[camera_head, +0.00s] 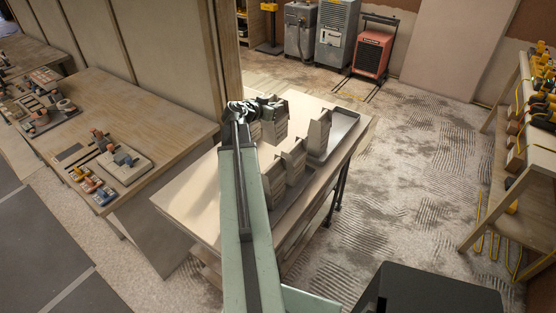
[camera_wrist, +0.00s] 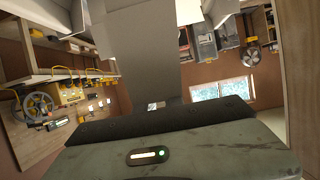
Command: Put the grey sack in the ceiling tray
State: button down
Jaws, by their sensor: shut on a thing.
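My gripper (camera_head: 266,104) is over the middle of the pale table (camera_head: 190,195), shut on a grey sack (camera_head: 276,126) just below and beside its jaws. The held sack fills the upper middle of the wrist view as a pale grey block (camera_wrist: 140,48). A far grey tray (camera_head: 346,132) has one grey sack (camera_head: 319,131) standing at its left side. A near tray (camera_head: 297,209) has two grey sacks (camera_head: 273,184) standing at its left. I cannot read labels telling which tray is the ceiling one. My arm hides part of the table.
A wooden bench (camera_head: 110,125) with tools stands on the left. A shelf rack (camera_head: 515,170) stands on the right. A red heater (camera_head: 374,52) and grey machines (camera_head: 335,35) stand at the back. The patterned floor right of the table is clear.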

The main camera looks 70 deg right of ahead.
aim_at(268, 136)
notch_tip(268, 136, down, 13)
jog(key=b, duration=1.2)
jog(key=shift+f, duration=0.2)
jog(key=shift+r, duration=0.25)
jog(key=shift+f, duration=0.2)
jog(key=c, duration=1.5)
grip_release()
jog(key=shift+o, duration=0.2)
jog(key=shift+r, duration=0.15)
jog(key=shift+a+r+p, duration=0.25)
jog(key=shift+p, duration=0.1)
jog(key=p+v, duration=0.4)
jog(key=v, duration=0.6)
jog(key=shift+a+r, duration=0.2)
jog(key=shift+a, duration=0.1)
jog(key=shift+w+a, duration=0.3)
